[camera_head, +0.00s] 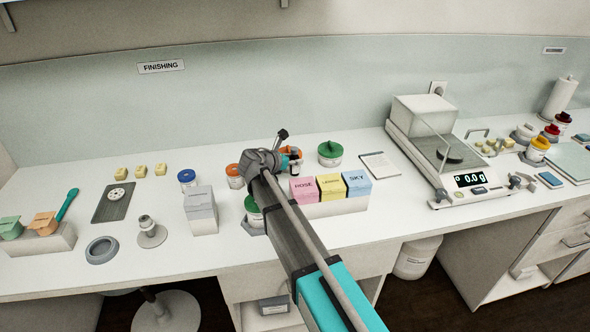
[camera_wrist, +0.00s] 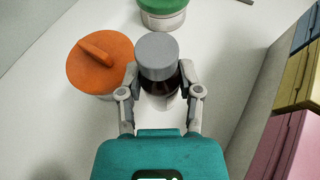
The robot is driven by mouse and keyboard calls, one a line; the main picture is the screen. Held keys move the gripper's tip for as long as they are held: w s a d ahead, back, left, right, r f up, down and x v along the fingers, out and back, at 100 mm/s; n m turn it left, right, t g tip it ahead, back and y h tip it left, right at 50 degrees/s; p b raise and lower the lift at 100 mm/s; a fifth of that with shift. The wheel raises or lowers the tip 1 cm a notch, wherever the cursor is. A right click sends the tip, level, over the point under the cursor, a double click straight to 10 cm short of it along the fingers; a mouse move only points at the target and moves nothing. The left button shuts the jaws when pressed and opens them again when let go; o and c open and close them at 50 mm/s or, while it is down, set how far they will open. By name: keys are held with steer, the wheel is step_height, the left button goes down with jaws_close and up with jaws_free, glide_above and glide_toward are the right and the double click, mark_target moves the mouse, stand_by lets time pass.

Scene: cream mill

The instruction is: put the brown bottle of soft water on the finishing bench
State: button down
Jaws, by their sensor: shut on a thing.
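The brown bottle (camera_wrist: 160,87) has a grey cap (camera_wrist: 156,55) and dark glass below it. In the wrist view my gripper (camera_wrist: 158,90) is shut on it, a finger on each side. In the head view my gripper (camera_head: 284,160) is behind the pink box at the back of the bench, and the bottle is mostly hidden there. I cannot tell whether the bottle touches the surface. The finishing bench (camera_head: 110,268) is the long white worktop under the FINISHING sign (camera_head: 161,66).
An orange-lidded jar (camera_wrist: 101,65) is close beside the bottle, with a green-lidded jar (camera_head: 330,153) beyond. Pink (camera_head: 304,190), yellow and blue boxes stand on a white block. A balance (camera_head: 450,150) is to the right.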

mark_target(291, 168)
steer(key=shift+f, duration=0.1)
steer(key=shift+f+b, duration=1.85)
steer(key=shift+b, duration=0.05)
steer(key=shift+f, duration=0.1)
steer(key=shift+c, duration=1.4)
jaws_free()
steer(key=shift+s+a+r, duration=0.1)
steer(key=shift+r, duration=0.2)
steer(key=p+v, duration=0.4)
steer(key=v, duration=0.7)
steer(key=shift+s+a+p, duration=0.2)
steer(key=shift+s+p, duration=0.05)
steer(key=shift+p, duration=0.05)
steer(key=shift+r, duration=0.1)
